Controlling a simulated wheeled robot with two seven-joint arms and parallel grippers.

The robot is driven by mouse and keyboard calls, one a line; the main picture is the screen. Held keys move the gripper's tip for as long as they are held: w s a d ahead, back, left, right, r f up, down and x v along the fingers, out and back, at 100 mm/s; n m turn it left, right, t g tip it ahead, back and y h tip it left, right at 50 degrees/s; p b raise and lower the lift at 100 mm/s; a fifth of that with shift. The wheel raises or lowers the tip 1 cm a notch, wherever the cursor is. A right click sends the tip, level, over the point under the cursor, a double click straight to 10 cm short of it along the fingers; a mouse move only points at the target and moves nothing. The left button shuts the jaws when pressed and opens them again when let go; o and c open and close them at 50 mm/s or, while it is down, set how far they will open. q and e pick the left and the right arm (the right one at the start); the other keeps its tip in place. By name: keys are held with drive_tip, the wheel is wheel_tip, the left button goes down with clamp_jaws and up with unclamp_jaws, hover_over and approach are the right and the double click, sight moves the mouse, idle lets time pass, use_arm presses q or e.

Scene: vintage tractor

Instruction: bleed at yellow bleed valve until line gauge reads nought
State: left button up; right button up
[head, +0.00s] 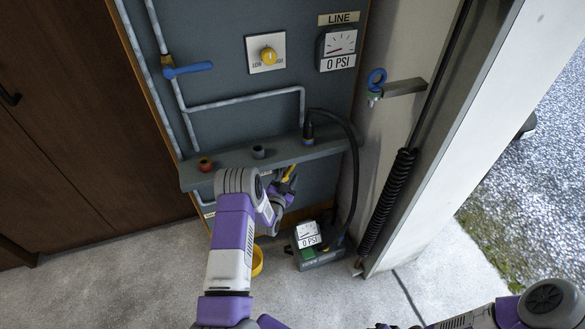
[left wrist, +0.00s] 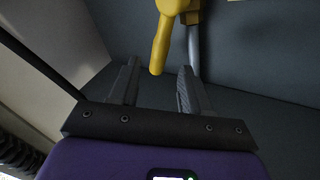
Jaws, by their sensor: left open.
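The yellow bleed valve handle (head: 289,173) shows below the grey shelf in the head view, partly hidden by my left gripper (head: 284,190). In the left wrist view the yellow handle (left wrist: 161,50) hangs down from a grey pipe, with its lower end between the open fingertips of my left gripper (left wrist: 159,74). I see a gap on both sides, and the fingers are not closed on it. The line gauge (head: 340,42) at the upper right of the panel has a label reading 0 PSI. My right gripper is out of view.
A blue-handled valve (head: 188,70) and a yellow knob (head: 268,55) are on the panel. A black hose (head: 352,160) runs from the shelf (head: 330,146) to a floor unit (head: 320,253) reading 0 PSI. A yellow cup (head: 257,261) is on the floor.

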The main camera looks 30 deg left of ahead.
sight(292, 167)
use_arm(q)
drive_tip(key=b+x, duration=0.1)
drive_tip(key=x, duration=0.5)
drive_tip(key=shift+w+b, duration=0.1)
drive_tip(key=shift+b, duration=0.3)
clamp_jaws()
